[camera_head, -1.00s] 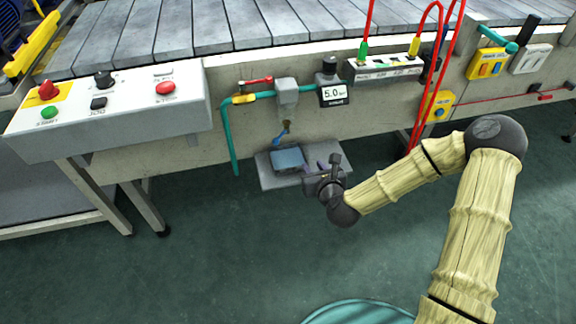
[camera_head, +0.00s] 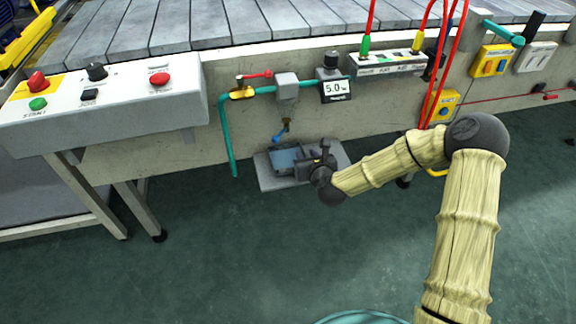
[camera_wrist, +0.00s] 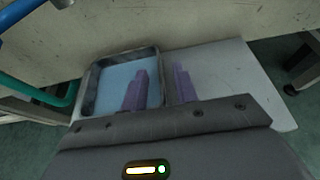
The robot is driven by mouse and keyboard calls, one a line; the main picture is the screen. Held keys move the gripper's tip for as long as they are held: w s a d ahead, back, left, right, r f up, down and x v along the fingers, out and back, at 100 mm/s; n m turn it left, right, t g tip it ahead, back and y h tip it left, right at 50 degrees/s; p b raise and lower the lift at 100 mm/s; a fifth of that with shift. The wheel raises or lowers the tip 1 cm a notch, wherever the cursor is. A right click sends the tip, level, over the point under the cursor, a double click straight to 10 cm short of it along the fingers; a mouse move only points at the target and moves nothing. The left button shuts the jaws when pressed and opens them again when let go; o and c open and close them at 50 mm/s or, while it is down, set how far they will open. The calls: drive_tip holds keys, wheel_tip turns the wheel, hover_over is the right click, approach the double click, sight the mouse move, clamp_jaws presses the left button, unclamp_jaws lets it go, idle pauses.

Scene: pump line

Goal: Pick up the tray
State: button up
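The tray (camera_head: 283,175) is a small dark-rimmed rectangular tray with a light blue inside, on a grey shelf below the conveyor frame. In the wrist view the tray (camera_wrist: 91,92) lies left of centre. My gripper (camera_wrist: 160,86) has two purple fingers set apart. The left finger overlaps the tray's inside, and the right finger is outside it, over the shelf. The tray's right wall shows between them; I cannot tell whether either finger touches it. In the head view my gripper (camera_head: 307,166) is at the tray's right side and partly hides it.
The grey shelf (camera_head: 266,183) has bare room right of the tray. A blue-handled tap (camera_head: 281,132) hangs just above the tray. A teal pipe (camera_head: 227,140) runs down on the left. A gauge reading 5.0 (camera_head: 337,90) and a control panel (camera_head: 125,105) are higher up.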

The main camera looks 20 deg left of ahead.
drive_tip(key=shift+x, duration=0.8)
clamp_jaws()
